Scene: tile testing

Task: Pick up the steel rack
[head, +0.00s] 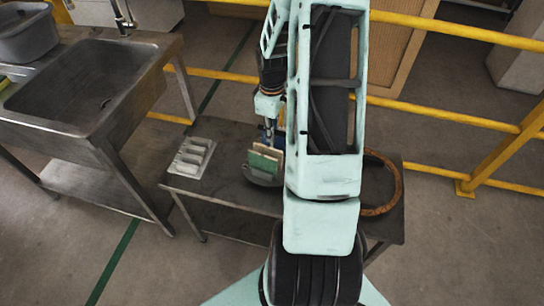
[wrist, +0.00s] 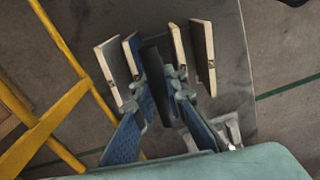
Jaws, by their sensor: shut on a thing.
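The steel rack (wrist: 155,62) seems to be the dark piece in the middle of the wrist view, with two thin pale-edged tiles on each side of it. In the head view, a green tile (head: 262,164) and a cream tile beside it stand in a dark base (head: 263,181), just above or on the low table (head: 232,200). My gripper (wrist: 165,92) is shut on the rack's middle, with its blue pads on either side. My arm hides part of the rack in the head view. I cannot tell whether the rack touches the table.
A pale ribbed holder (head: 192,158) lies on the table's left part. A brown ring (head: 394,180) rests at the right end. A steel sink (head: 85,85) stands at left, with a grey tub (head: 27,38). Yellow rails (head: 440,118) run behind the table.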

